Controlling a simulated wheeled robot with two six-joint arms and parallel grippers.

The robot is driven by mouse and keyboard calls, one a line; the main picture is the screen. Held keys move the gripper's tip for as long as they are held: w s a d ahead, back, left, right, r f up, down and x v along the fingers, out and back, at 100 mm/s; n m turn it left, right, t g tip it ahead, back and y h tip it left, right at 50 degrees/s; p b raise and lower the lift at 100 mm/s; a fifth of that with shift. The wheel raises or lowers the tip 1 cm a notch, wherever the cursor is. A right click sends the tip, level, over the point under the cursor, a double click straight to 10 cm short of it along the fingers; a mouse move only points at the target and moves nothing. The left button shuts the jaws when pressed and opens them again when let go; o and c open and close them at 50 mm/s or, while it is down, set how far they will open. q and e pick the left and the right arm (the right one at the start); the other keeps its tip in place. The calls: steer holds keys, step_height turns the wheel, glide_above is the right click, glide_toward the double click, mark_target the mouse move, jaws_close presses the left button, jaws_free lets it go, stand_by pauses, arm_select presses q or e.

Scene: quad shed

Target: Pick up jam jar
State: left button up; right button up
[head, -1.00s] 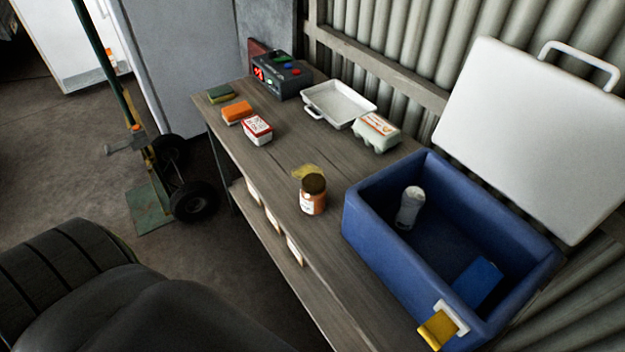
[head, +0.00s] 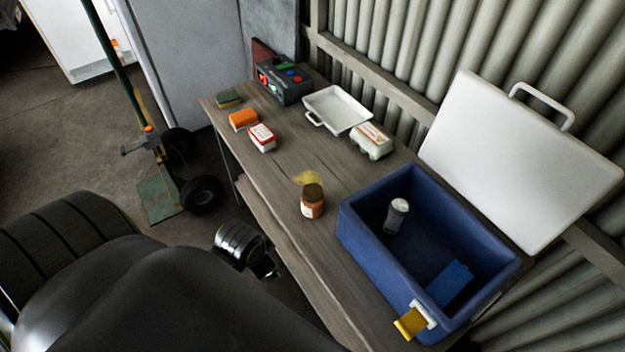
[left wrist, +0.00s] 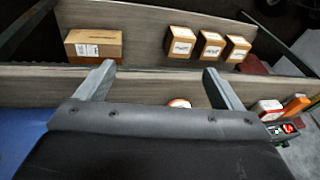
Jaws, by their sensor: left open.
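The jam jar (head: 312,205), with a dark lid, reddish contents and a pale label, stands upright on the wooden bench, left of the blue cool box. My left gripper (left wrist: 158,80) is open in the left wrist view, with nothing between its fingers. In the head view my left wrist shows beyond the bench's front edge, left of the jar and apart from it; the fingertips are hard to make out there. A small white and orange part, probably the jar (left wrist: 179,103), shows in the left wrist view, mostly hidden by my gripper body. My right gripper is out of view.
The open blue cool box (head: 365,246) holds a pale cup (head: 397,215) and a blue block (head: 449,284). A white tray (head: 338,108), egg carton (head: 372,141), red-and-white tub (head: 262,138) and orange block (head: 243,120) stand farther back. Boxes (left wrist: 94,44) sit on the lower shelf.

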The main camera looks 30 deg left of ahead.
arm_select(q)
steer(key=w+r+m+g, duration=0.2)
steer(key=w+r+m, duration=0.3)
steer(key=w+m, duration=0.9)
step_height(320, 180, up, 6)
steer(key=m+g+h, duration=0.1)
steer(key=m, duration=0.6)
glide_above(312, 191)
step_height(312, 191, down, 13)
steer(key=b, duration=1.3)
steer(key=shift+f, duration=0.15)
step_height(312, 191, down, 3)
steer(key=shift+w+f, duration=0.1)
steer(key=shift+f, duration=0.05)
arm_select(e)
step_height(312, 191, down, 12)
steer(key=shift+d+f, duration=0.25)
arm_select(q)
steer(key=shift+c, duration=0.5)
steer(key=c, duration=1.4)
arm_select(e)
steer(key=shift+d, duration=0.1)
arm_select(q)
steer(key=shift+c, duration=0.2)
